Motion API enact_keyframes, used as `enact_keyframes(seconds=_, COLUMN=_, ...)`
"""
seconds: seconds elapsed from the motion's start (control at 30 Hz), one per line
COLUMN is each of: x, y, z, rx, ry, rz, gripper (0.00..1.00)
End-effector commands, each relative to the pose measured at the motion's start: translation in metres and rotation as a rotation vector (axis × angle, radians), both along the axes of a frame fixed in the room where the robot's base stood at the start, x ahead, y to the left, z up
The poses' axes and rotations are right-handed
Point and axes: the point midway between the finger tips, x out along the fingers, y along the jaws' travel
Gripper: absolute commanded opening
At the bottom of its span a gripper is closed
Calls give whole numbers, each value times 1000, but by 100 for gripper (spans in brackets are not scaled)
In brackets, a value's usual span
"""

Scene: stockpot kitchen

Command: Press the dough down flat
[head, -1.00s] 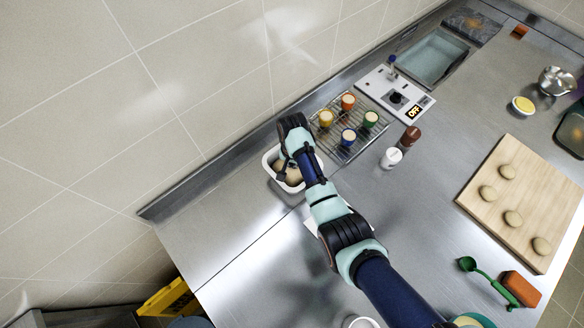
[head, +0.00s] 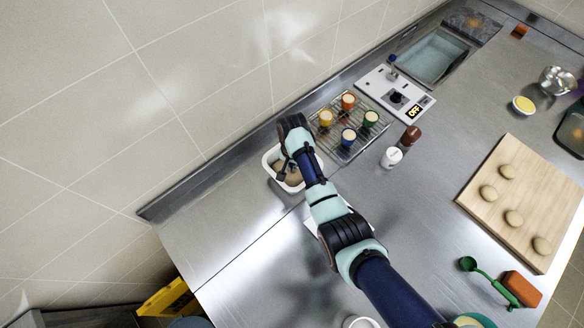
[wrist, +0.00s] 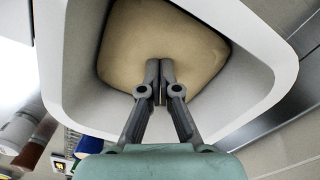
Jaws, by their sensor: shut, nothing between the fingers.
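The pale tan dough (wrist: 130,40) lies inside a white rounded-square tub (wrist: 270,45). In the head view the tub (head: 268,164) stands near the back wall, and the dough (head: 293,178) shows partly under my arm. My gripper (wrist: 159,68) is shut and empty, with its fingertips together over the near part of the dough. The tips appear to touch the dough, though the contact itself is hard to make out. The dough's visible top looks smooth and broad. In the head view my wrist hides part of the tub.
A wire rack (head: 343,153) with several coloured cups is just right of the tub. A white shaker (head: 391,158) and a brown one (head: 411,136) stand nearby. A wooden board (head: 532,190) with several dough pieces is far right. Counter left of the tub is clear.

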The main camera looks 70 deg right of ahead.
Motion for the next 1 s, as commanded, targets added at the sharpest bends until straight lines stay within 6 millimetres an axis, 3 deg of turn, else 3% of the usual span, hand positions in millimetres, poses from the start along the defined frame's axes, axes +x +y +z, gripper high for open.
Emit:
enact_keyframes(seconds=0.57, x=-1, y=1, z=0, rx=1, ry=1, rz=0, gripper=0)
enact_keyframes(seconds=1.0, x=0, y=0, z=41, rx=1, ry=0, rz=0, gripper=0)
